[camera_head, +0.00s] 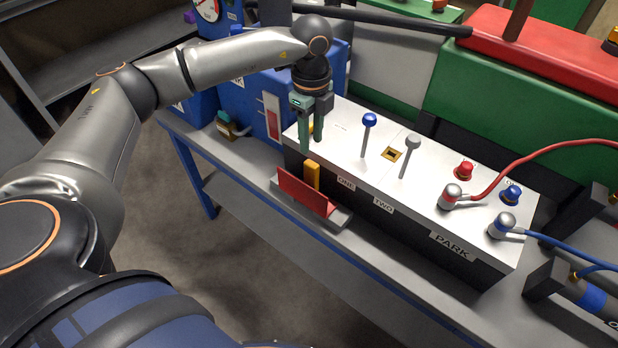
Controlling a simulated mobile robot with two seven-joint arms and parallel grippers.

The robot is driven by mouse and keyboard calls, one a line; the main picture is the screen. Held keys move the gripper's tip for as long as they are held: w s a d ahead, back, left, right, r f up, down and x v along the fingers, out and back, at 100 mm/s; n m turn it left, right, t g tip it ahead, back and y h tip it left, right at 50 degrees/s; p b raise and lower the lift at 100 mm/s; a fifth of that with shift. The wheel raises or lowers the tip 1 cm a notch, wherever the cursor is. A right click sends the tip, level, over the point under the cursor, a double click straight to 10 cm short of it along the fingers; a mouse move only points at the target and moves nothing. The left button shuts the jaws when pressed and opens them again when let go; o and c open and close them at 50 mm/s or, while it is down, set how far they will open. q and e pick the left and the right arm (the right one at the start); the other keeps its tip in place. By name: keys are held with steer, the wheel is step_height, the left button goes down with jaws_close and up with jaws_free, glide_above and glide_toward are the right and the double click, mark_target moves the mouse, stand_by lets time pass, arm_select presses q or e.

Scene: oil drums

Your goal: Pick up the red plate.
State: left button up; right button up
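The red plate (305,194) is a thin, upright strip in a grey holder (342,217) on the front of the bench, below the "ONE" label. An upright yellow block (312,174) stands right behind it. My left gripper (311,144) points down above and behind the plate, over the left end of the white-topped control box. Its two green fingers are apart with a narrow gap, and they do not touch the plate. A bit of yellow on the box top shows between the fingers. My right gripper is not in view.
The control box (345,140) carries a blue-knobbed lever (369,121), a grey-knobbed lever (412,143) and connectors with red and blue cables. A blue cabinet (258,120) stands at the left. The floor in front of the bench is clear.

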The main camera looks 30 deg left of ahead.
mark_target(312, 174)
arm_select(q)
step_height(312, 174, down, 12)
steer(key=shift+f+p, duration=0.15)
steer(key=shift+p, duration=0.2)
jaws_close()
stand_by(0.5)
stand_by(1.1)
